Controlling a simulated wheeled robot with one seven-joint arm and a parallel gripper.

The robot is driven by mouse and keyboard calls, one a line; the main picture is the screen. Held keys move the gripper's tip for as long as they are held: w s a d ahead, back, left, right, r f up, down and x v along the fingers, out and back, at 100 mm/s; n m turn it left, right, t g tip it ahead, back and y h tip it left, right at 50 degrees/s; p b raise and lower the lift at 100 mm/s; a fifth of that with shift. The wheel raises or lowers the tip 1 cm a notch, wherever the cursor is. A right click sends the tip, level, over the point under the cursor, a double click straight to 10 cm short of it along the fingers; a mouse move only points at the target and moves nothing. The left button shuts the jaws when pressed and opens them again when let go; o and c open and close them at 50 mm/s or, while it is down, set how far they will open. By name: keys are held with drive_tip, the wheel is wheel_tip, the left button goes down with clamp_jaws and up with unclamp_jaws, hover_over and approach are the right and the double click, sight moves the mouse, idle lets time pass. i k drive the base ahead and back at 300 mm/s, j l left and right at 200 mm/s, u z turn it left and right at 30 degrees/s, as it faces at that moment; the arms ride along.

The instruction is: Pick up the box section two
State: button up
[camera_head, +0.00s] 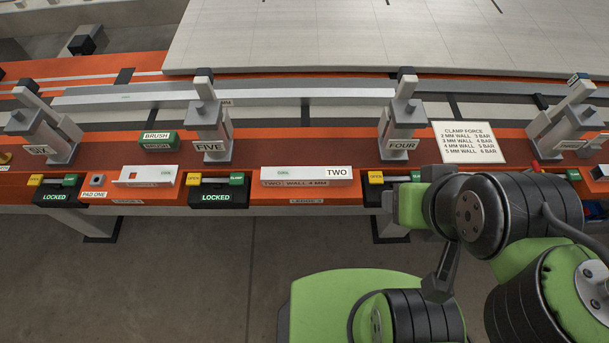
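The box section two (305,173) is a long pale bar marked "TWO" at its right end. It lies level on the orange front ledge, between the black lock units below posts FIVE and FOUR. Lettering below it reads "TWO WALL 4 MM". My arm comes in from the lower right, and its end, with my gripper (388,204), is to the right of the bar, apart from it, near the lock unit below post FOUR. The fingers are too small and too hidden by my arm to tell open from shut.
Clamp posts FIVE (210,130) and FOUR (400,125) stand behind the bar on either side. Left are a "LOCKED" unit (216,190), another pale section (146,176) and a green brush box (158,141). A clamp force card (468,143) lies right. The floor in front is clear.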

sight(284, 176)
drive_tip(key=j+u, duration=0.2)
drive_tip(key=j, duration=0.2)
drive_tip(key=i+j+u, duration=0.2)
drive_tip(key=j, duration=0.15)
drive_tip(key=j+u, duration=0.15)
drive_tip(key=j, duration=0.2)
drive_tip(key=i+j+u, duration=0.2)
drive_tip(key=j, duration=0.15)
drive_tip(key=i+j+u, duration=0.2)
drive_tip(key=k+j, duration=0.1)
